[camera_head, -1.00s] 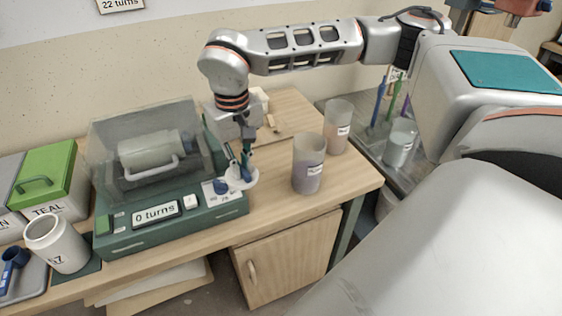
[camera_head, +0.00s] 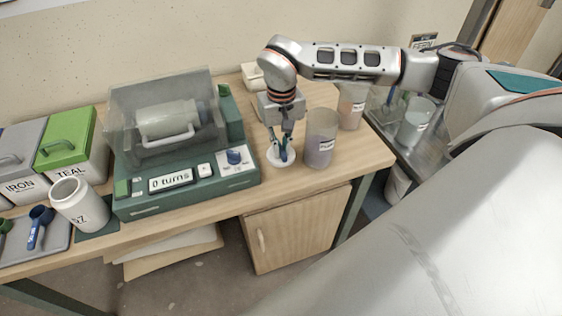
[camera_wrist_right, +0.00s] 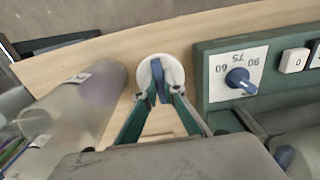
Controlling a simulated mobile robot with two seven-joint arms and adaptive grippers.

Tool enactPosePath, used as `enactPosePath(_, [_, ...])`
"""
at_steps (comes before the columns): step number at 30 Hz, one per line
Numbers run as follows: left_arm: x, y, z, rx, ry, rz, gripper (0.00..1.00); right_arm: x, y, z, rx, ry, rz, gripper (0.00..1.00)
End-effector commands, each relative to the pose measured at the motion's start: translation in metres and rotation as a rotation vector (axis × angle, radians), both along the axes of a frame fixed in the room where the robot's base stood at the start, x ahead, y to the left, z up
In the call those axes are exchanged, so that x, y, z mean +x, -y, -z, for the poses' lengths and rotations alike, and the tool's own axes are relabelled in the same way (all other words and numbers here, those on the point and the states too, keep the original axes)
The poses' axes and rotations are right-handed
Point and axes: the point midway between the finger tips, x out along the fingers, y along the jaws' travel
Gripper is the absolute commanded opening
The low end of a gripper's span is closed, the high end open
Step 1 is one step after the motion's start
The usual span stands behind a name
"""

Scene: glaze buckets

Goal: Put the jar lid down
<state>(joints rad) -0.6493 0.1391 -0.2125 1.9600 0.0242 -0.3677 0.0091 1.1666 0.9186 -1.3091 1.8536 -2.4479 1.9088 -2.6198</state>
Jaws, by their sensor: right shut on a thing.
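The jar lid (camera_head: 273,160) is a white disc with a blue grip on top. It is at the table top between the green machine and a clear bucket; I cannot tell whether it touches the wood. My right gripper (camera_head: 283,154) points down and is shut on the lid's blue grip. In the right wrist view the lid (camera_wrist_right: 145,76) sits between the fingertips (camera_wrist_right: 160,94). An open white jar (camera_head: 82,206) marked 47 or similar stands at the left. My left gripper is not in view.
The green machine (camera_head: 190,190) reads "0 turns" and has a blue dial (camera_wrist_right: 240,80). The clear bucket (camera_head: 320,138) stands close right of the lid. Another bucket (camera_head: 351,105) is behind it. Bare wood (camera_head: 340,165) lies toward the table's right corner.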

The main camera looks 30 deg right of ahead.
Motion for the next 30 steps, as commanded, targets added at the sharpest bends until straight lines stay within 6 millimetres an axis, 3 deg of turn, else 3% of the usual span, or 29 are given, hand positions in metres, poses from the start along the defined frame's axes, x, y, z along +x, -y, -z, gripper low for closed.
enactPosePath(16, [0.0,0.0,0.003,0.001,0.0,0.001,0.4,0.0,0.0,0.057,0.001,-0.001,0.001,0.0])
enactPosePath(28, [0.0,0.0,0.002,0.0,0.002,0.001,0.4,0.0,0.0,0.062,0.0,0.001,0.001,0.0])
enactPosePath(30, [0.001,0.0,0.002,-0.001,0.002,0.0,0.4,0.0,0.0,0.062,0.0,0.001,0.0,0.24])
